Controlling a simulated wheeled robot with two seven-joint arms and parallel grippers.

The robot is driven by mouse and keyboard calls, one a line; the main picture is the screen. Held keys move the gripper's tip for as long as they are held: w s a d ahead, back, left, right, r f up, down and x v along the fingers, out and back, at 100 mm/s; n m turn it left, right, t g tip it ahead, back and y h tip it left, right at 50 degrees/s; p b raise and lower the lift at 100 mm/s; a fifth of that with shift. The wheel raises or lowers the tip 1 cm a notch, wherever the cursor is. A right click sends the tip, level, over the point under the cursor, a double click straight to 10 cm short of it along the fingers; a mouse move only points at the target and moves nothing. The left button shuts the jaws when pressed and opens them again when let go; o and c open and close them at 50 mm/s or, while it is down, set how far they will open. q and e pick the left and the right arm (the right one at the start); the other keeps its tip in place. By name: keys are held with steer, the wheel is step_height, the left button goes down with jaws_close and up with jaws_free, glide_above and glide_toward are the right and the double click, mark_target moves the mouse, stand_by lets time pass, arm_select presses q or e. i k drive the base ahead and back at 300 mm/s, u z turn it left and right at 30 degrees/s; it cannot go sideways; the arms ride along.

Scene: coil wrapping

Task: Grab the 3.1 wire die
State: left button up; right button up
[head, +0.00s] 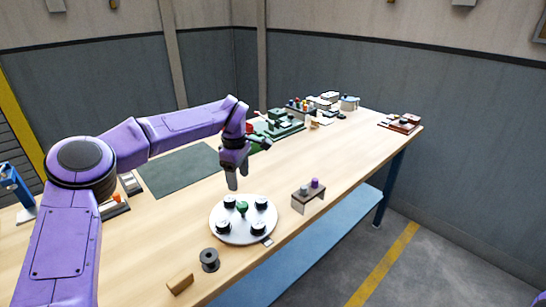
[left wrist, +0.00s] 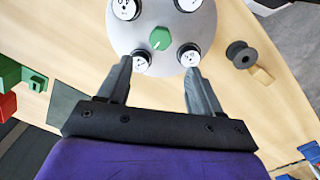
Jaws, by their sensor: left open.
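Several black wire dies with white, numbered tops stand upright around a green knob (head: 241,207) on a round pale tray (head: 243,237). One die (left wrist: 140,62) is beside my left fingertip in the left wrist view, another (left wrist: 189,54) beside the right fingertip. Two more, a die (left wrist: 125,8) and a die (left wrist: 188,4), are at the far side. The numbers are too small to read surely, so I cannot tell which is 3.1. My left gripper (head: 238,179) is open and empty, above the tray's far edge; it also shows in the left wrist view (left wrist: 158,75). My right gripper is out of view.
A dark spool (head: 209,260) and a small wooden block (head: 180,282) lie near the table's front edge. A green mat (head: 178,171) lies behind.

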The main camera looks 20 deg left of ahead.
mark_target(258, 226)
steer(key=k, duration=1.5)
